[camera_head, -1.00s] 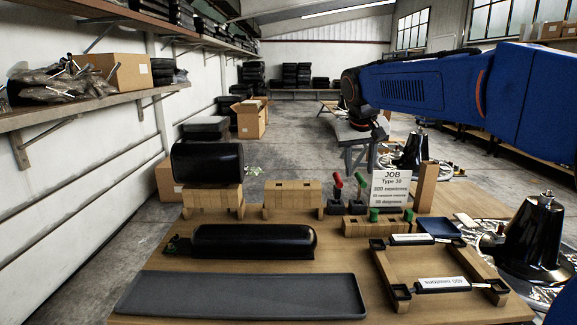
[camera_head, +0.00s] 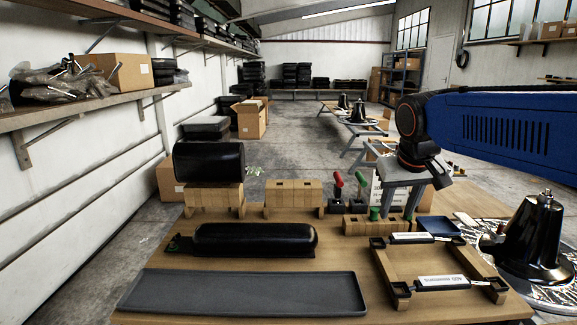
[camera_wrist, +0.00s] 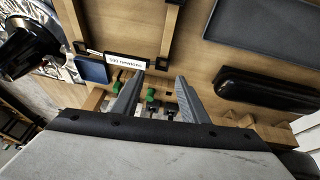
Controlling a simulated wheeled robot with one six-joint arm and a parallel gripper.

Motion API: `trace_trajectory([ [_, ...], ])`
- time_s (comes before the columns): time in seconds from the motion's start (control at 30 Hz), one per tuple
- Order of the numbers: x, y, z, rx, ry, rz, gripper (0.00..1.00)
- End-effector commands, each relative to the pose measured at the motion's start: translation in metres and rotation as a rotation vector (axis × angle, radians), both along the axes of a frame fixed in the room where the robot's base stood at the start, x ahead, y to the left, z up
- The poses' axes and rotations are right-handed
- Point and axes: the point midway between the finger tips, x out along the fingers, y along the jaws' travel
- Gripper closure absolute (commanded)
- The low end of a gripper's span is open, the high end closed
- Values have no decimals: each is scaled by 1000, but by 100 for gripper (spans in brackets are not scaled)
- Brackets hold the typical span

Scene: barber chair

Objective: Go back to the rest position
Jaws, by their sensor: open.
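My gripper (camera_head: 398,203) hangs from the blue arm at the right of the head view, over the back right of the wooden table (camera_head: 265,262). Its grey fingers point down and stand apart. The wrist view shows clear space between the fingertips (camera_wrist: 158,84), with nothing held. Behind the gripper, the white job card (camera_head: 378,190) is mostly hidden. Beneath it in the head view are the wooden block with green-topped pegs (camera_head: 358,228) and the blue tray (camera_head: 438,226). I cannot tell the exact height above them.
A wooden frame (camera_head: 388,272) with labelled black cylinders (camera_head: 443,283) lies at the front right. A black cone (camera_head: 533,235) stands right of it. A long black pad (camera_head: 255,239), a grey tray (camera_head: 245,292) and a black roll (camera_head: 208,162) on wooden blocks fill the left.

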Motion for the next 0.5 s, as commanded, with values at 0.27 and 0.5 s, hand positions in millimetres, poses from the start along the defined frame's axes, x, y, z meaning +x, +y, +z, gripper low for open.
trace_trajectory([
  [0.27,-96,-21,-49,34,-7,-1,60],
  [0.5,-170,-29,-104,63,-15,-3,60],
])
